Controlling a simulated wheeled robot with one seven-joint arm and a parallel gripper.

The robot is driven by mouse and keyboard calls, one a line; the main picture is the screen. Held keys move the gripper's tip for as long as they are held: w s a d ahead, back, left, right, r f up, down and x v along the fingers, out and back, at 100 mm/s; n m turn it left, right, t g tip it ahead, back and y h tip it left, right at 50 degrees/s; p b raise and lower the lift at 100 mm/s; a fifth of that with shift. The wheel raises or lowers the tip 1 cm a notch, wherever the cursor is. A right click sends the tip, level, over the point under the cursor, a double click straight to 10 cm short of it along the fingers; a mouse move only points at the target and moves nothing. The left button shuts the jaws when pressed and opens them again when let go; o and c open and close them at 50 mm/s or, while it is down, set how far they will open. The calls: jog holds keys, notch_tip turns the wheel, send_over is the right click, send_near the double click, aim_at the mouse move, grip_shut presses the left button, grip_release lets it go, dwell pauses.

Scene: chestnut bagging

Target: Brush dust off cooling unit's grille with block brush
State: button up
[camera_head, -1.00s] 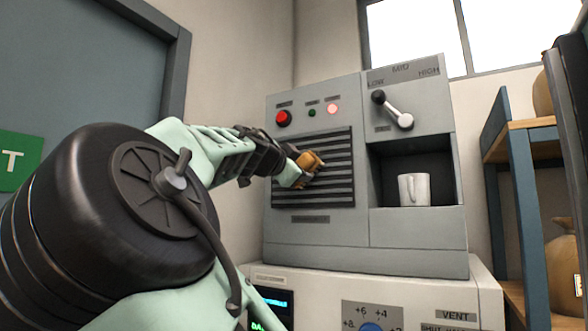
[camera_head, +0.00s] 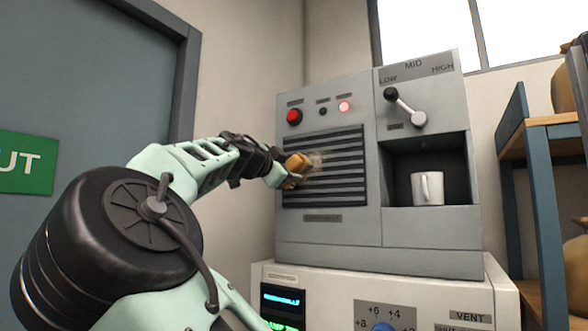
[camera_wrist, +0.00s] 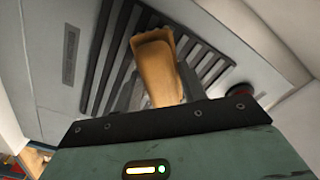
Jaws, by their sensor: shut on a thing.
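The grey cooling unit (camera_head: 345,240) has a dark slatted grille (camera_head: 345,180) on its front left; the grille also shows in the wrist view (camera_wrist: 116,60). My gripper (camera_head: 284,174) is shut on the block brush (camera_head: 296,162), a wooden tan block. The brush is at the left part of the grille, and a faint brownish dust haze (camera_head: 316,160) hangs just right of it. In the wrist view the brush (camera_wrist: 156,68) stands out between my fingers over the slats. Its bristles are hidden, so I cannot tell whether they touch the slats.
Above the grille are a red button (camera_head: 294,116) and a lit lamp (camera_head: 344,106). A shelf (camera_head: 545,150) stands right; a door (camera_head: 80,80) is left.

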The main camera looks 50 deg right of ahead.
aim_at(296, 163)
jog(key=shift+w, duration=0.55)
jog(key=shift+r+p, duration=0.4)
jog(key=shift+r, duration=0.35)
jog(key=shift+s+d+f+b, duration=0.1)
jog(key=shift+s+f+b, duration=0.1)
jog(key=shift+s+b, duration=0.75)
jog(key=shift+s+r+b, duration=0.1)
jog(key=shift+s+b, duration=0.65)
jog(key=shift+s, duration=0.3)
jog(key=shift+s+d+b, duration=0.15)
jog(key=shift+s+b, duration=0.65)
jog(key=shift+s, duration=0.15)
jog(key=shift+s+d+b, duration=0.1)
jog(key=shift+s+b, duration=0.45)
jog(key=shift+s, duration=0.4)
jog(key=shift+s+b, duration=1.05)
jog(key=shift+s, duration=0.8)
jog(key=shift+d+r+p, duration=0.15)
jog(key=shift+r+p, duration=0.2)
jog(key=shift+r, duration=0.45)
jog(key=shift+w+a+r+p, duration=0.15)
jog(key=shift+w+p, duration=0.5)
jog(key=shift+w, duration=1.1)
jog(key=shift+w+a+f+p, duration=0.15)
jog(key=shift+w+p, duration=0.45)
jog(key=shift+w, duration=1.1)
jog(key=shift+w+a+r+p, duration=0.15)
jog(key=shift+w+p, duration=0.5)
jog(key=shift+w, duration=1.65)
